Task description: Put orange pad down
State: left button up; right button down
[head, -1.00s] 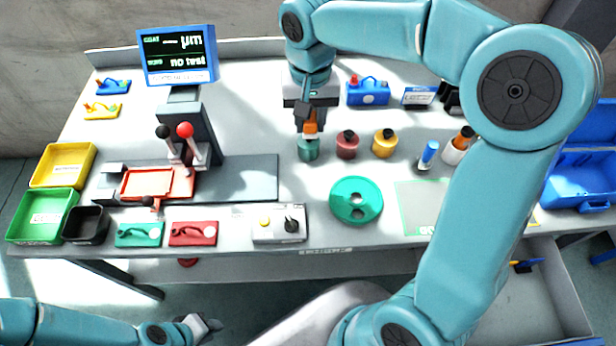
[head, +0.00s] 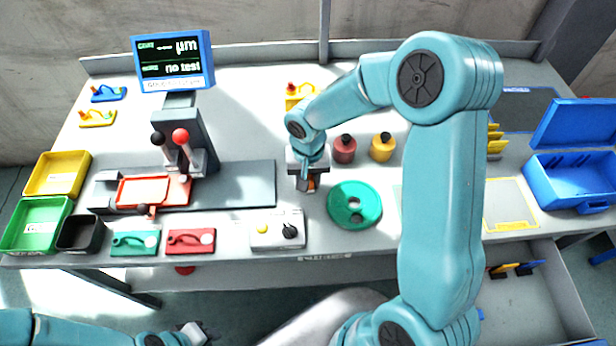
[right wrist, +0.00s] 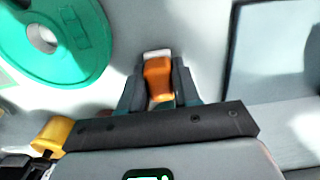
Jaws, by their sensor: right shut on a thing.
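The orange pad (right wrist: 158,75) is between the fingers of my right gripper (right wrist: 160,88) in the right wrist view. In the head view a small bit of the orange pad (head: 311,182) shows below my right gripper (head: 308,186), which points down over the bench between the grey machine base and the green disc. I cannot tell whether the pad touches the bench. My left gripper (head: 197,334) is low at the front, away from the bench; its fingers are too small to read.
The green disc (head: 372,204) lies just right of my right gripper. A grey switch box (head: 265,236) lies in front, left. The machine base (head: 248,184) is to the left. Red (head: 344,152) and yellow (head: 382,150) pots stand behind. An open blue case (head: 568,180) is far right.

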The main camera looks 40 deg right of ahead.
aim_at(308, 178)
jog(key=shift+f+b, duration=0.15)
jog(key=shift+b, duration=0.15)
jog(key=c, duration=0.8)
grip_release()
jog(key=shift+r+p, duration=0.4)
notch_tip(308, 178, up, 12)
jog(key=shift+f, duration=0.15)
